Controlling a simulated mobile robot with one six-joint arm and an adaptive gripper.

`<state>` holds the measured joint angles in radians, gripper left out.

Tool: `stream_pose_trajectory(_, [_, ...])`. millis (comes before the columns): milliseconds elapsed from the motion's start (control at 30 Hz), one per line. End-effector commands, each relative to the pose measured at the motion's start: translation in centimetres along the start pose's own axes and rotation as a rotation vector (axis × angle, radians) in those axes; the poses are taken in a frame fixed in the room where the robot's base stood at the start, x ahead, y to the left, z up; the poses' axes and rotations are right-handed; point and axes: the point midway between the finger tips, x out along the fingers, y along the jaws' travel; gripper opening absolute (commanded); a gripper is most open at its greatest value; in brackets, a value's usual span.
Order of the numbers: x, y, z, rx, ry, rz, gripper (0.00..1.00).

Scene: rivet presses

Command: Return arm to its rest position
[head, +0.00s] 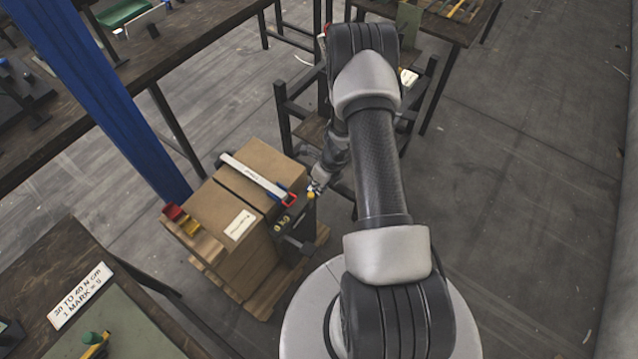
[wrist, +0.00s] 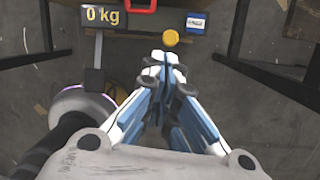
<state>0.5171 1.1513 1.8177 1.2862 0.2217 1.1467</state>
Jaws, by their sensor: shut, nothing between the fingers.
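My arm stretches forward from my base in the head view, with its elbow high and its end hanging down beside a wooden stool or frame. My gripper (head: 316,187) is small there, next to the cardboard boxes (head: 235,215) on a pallet. In the wrist view my gripper (wrist: 168,58) points away from the camera. Its blue and white fingers are together at the tips, with nothing between them. A yellow round knob (wrist: 171,37) shows just beyond the fingertips; I cannot tell whether they touch it.
A scale display reading 0 kg (wrist: 104,16) and a red handle (wrist: 140,5) are close by. A blue post (head: 110,95) stands left of the boxes. Workbenches (head: 180,45) stand at back left and front left. Open floor (head: 520,200) lies at right.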

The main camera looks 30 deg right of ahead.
Motion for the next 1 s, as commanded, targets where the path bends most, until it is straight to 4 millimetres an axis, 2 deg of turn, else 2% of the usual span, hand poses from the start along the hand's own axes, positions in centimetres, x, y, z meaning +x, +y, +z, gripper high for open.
stream_pose_trajectory(433, [0.0, 0.0, 0.0, -0.001, 0.0, 0.0, 0.0])
stream_pose_trajectory(567, [-1.8, 0.3, 1.7, -0.075, -0.024, -0.001, 0.0])
stream_pose_trajectory(667, [-5.4, 1.5, 4.8, -0.237, -0.067, 0.0, 0.0])
stream_pose_trajectory(800, [-12.9, 4.9, 9.4, -0.58, -0.136, -0.003, 0.0])
stream_pose_trajectory(900, [-18.2, 8.1, 11.4, -0.837, -0.174, -0.01, 0.0])
stream_pose_trajectory(1000, [-23.2, 11.4, 12.3, -1.091, -0.199, -0.024, 0.0])
